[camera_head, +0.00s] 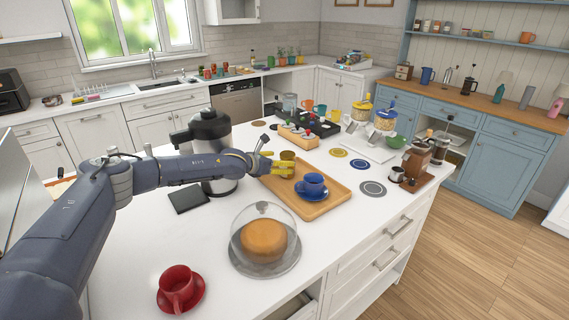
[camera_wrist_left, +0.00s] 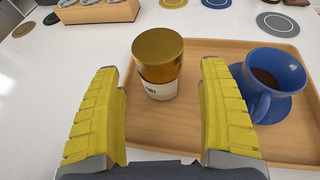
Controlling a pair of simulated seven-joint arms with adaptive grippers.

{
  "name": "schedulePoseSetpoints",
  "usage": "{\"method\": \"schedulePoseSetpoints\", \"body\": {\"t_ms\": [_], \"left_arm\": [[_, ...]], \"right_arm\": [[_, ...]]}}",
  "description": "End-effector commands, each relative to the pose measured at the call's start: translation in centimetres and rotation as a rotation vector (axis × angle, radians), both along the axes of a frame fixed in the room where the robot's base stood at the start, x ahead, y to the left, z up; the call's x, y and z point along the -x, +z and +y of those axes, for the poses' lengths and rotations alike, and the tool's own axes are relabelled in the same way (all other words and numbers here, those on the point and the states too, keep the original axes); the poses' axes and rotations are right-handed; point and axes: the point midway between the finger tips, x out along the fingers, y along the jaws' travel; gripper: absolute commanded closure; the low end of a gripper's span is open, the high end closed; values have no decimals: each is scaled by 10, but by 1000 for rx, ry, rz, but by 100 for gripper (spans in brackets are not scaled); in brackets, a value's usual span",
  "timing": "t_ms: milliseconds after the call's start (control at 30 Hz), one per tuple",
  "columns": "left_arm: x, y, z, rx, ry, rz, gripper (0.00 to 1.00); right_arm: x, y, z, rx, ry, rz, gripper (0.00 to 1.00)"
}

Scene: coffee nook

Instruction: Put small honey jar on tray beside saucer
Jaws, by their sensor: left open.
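The small honey jar (camera_wrist_left: 157,62) has a gold lid and a pale label. It stands upright at the far left corner of the wooden tray (camera_wrist_left: 190,125), and its base appears to be on the tray. In the head view the jar (camera_head: 287,156) shows just past my left gripper (camera_head: 279,168). My left gripper has yellow fingers, open and apart, with the jar ahead between their tips and no clear contact. The blue saucer (camera_wrist_left: 277,112) bears a blue cup (camera_wrist_left: 272,80) with dark liquid, on the tray right of the jar. My right gripper is not visible.
A glass cake dome (camera_head: 264,240) and a red cup (camera_head: 177,285) on a saucer stand nearer on the white counter. A large dark-lidded urn (camera_head: 208,135) stands left of the tray. A wooden box (camera_head: 298,136) lies behind. The tray's front is bare.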

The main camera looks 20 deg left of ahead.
Motion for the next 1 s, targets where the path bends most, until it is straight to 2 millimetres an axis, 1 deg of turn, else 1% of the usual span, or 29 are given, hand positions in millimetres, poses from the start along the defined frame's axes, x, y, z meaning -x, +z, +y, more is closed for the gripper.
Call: {"method": "schedulePoseSetpoints", "body": {"t_ms": [100,333,1000], "left_arm": [[11,4,6,0,0,1,23],[21,9,10,0,1,0,23],[22,10,10,0,1,0,23]], "right_arm": [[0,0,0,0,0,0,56],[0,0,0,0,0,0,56],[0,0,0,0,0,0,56]]}}
